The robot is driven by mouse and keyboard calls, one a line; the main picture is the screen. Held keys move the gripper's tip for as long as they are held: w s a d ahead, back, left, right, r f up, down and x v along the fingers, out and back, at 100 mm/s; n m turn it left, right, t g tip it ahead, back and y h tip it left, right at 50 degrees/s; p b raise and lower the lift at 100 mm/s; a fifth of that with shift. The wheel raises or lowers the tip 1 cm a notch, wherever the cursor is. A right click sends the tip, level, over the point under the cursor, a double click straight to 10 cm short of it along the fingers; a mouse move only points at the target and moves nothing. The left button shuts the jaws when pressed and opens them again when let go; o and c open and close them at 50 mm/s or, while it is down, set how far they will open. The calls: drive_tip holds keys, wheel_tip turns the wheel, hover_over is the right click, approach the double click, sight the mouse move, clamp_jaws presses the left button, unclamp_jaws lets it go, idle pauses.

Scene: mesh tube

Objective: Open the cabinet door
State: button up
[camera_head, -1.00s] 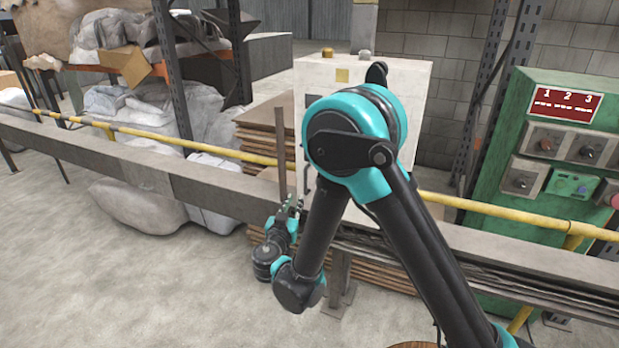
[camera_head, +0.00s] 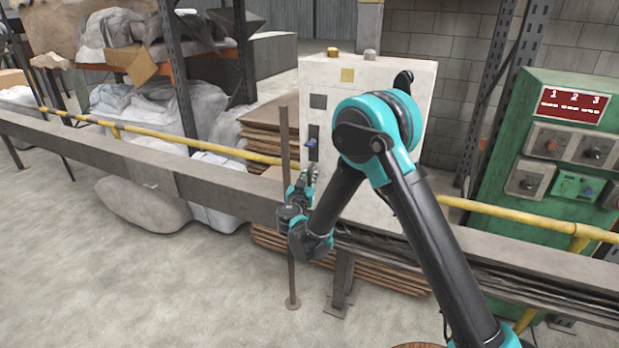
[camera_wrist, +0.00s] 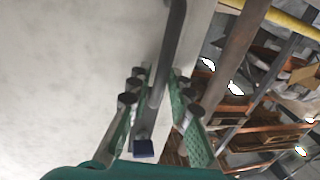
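The cabinet (camera_head: 380,76) is a pale box behind the guard rail, partly hidden by my arm. Its door looks closed. A dark handle plate with a blue part (camera_head: 311,143) is on its left side in the head view. In the wrist view the pale cabinet face (camera_wrist: 70,70) fills the left, and a grey bar handle (camera_wrist: 172,50) runs down between my fingers. A blue piece (camera_wrist: 144,148) shows low between them. My gripper (camera_wrist: 158,100) is open, with fingers apart on both sides of the bar. In the head view my gripper (camera_head: 312,175) is just below the handle plate.
A grey guard rail (camera_head: 150,165) and a yellow pipe (camera_head: 235,152) cross in front of the cabinet. A thin brown post (camera_head: 289,240) stands just left of my gripper. A green control panel (camera_head: 530,120) is at right. The floor at left front is clear.

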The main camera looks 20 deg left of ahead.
clamp_jaws()
idle(0.5)
